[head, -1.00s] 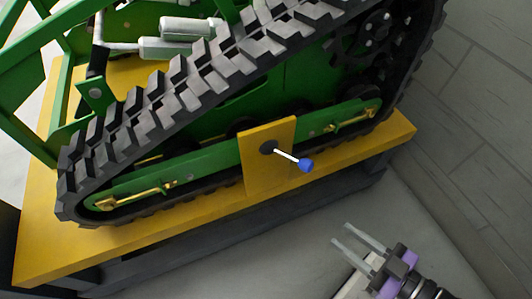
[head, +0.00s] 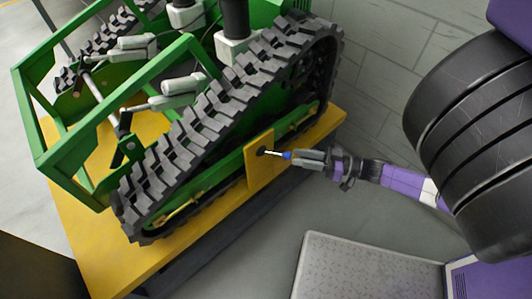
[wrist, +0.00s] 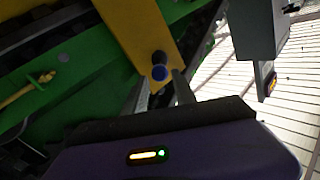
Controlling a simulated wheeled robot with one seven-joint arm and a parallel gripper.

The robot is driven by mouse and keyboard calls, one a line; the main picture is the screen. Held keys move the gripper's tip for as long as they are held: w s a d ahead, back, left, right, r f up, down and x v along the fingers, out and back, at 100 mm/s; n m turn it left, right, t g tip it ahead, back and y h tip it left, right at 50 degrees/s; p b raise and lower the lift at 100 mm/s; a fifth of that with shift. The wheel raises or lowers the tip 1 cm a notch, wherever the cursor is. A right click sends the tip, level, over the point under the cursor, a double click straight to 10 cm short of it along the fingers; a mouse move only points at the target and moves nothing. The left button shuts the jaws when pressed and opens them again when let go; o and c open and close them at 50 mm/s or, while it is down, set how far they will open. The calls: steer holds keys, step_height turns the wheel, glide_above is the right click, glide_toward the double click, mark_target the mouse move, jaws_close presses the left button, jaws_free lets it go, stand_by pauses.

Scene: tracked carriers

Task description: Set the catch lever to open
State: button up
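The catch lever is a white rod with a blue knob (head: 287,155). It sticks out from a dark pivot (head: 261,152) on an upright yellow plate (head: 259,175) at the carrier's side, and points right in the head view. My gripper (head: 297,156) is at the knob from the right, fingers pointing at the plate. In the wrist view the knob (wrist: 160,73) shows between the two fingertips (wrist: 162,78), which stand apart with a small gap on each side. The gripper looks open; whether a finger touches the knob is unclear. The rod is mostly hidden behind the knob there.
The green tracked carrier (head: 215,100) with black tread stands on a yellow platform (head: 190,240) behind the plate. A grey textured deck (head: 365,268) lies below my arm. Grey floor is free between platform and deck.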

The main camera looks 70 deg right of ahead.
mark_target(277, 154)
steer(key=shift+w+a, duration=0.15)
steer(key=shift+w, duration=1.8)
steer(key=shift+w+a, duration=0.1)
steer(key=shift+w, duration=1.85)
jaws_close()
